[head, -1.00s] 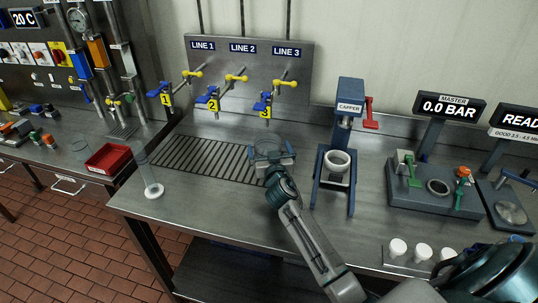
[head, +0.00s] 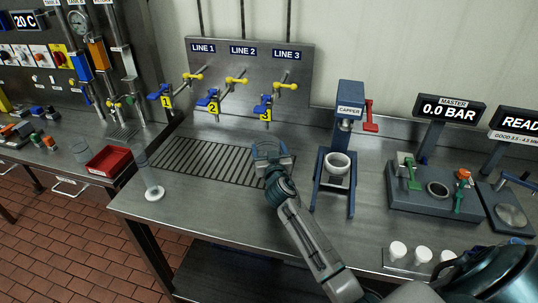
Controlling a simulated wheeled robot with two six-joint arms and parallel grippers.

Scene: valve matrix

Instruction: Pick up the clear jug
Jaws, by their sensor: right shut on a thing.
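The clear jug (head: 266,148) stands near the right end of the drain grate, below the LINE 3 tap. It is see-through, so its outline is faint, and its near side is partly hidden by my gripper. My right gripper (head: 272,161) reaches in from the front and is shut on the jug, a finger at each side. I cannot tell whether the jug's base touches the bench. My left gripper is not in view.
Three taps with blue and yellow handles overhang the drain grate (head: 205,162). The blue capper (head: 337,155) stands close on the right. A clear cylinder with a white base (head: 154,193) stands at the bench's left edge. White caps (head: 398,249) lie front right.

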